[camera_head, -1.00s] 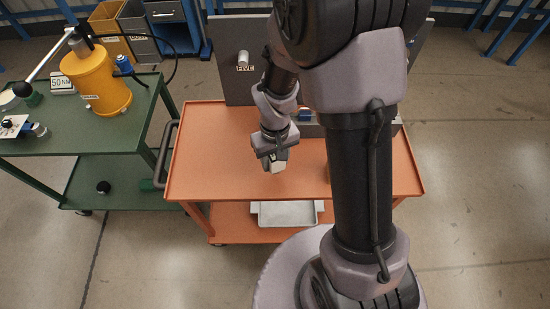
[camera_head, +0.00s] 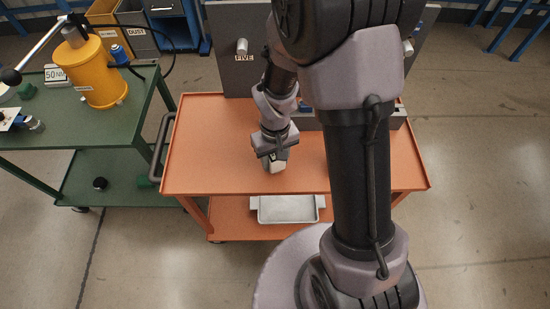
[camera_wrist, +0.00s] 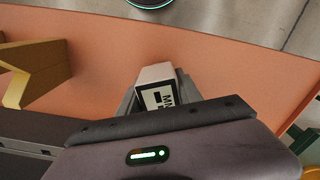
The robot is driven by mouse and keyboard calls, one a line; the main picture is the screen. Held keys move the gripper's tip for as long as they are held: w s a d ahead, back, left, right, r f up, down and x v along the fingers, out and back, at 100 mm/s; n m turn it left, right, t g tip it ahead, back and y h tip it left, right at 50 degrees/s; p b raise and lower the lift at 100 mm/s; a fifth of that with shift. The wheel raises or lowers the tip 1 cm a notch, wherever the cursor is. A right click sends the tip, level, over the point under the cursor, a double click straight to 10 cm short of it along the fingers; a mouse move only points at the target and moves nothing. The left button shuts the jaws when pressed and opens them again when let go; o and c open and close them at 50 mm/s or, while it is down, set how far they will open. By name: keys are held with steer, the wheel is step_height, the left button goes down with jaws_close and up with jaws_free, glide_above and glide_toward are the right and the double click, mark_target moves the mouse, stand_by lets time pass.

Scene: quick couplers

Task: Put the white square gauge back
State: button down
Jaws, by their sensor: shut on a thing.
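The white square gauge (camera_wrist: 157,88) is a small pale block with a black-framed label; its lettering is only partly readable. My gripper (camera_wrist: 158,98) is shut on it, with the block sticking out past the fingertips in the wrist view. In the head view the gauge (camera_head: 275,166) hangs below my gripper (camera_head: 273,155), over the middle of the orange cart top (camera_head: 215,150). I cannot tell whether it touches the cart top.
A dark upright panel (camera_head: 232,75) labelled FIVE, with a light peg (camera_head: 242,46), stands at the cart's back. A green cart (camera_head: 100,135) with a yellow cylinder (camera_head: 95,75) stands left. A grey tray (camera_head: 288,210) lies on the lower shelf. The cart top's left side is clear.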

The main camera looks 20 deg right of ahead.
steer(key=shift+f+b, duration=0.45)
steer(key=shift+f, duration=0.1)
steer(key=c, duration=0.7)
jaws_free()
step_height(320, 180, up, 18)
steer(key=p, duration=0.7)
steer(key=shift+f+p, duration=0.25)
steer(key=shift+p, duration=0.15)
steer(key=s+a+r+m+t, duration=0.1)
steer(key=s+r+t, duration=0.1)
steer(key=s+r, duration=0.2)
steer(key=s+a+r+m+t+y+b, duration=0.1)
steer(key=s+r+m+t, duration=0.1)
steer(key=s+r, duration=0.2)
steer(key=s+a+r+m+t+y, duration=0.1)
steer(key=s+a+r+m, duration=0.1)
steer(key=s+r, duration=0.2)
steer(key=shift+s+r+t, duration=0.2)
steer(key=shift+r, duration=0.65)
steer(key=shift+s+r+t, duration=0.2)
steer(key=shift+r, duration=0.65)
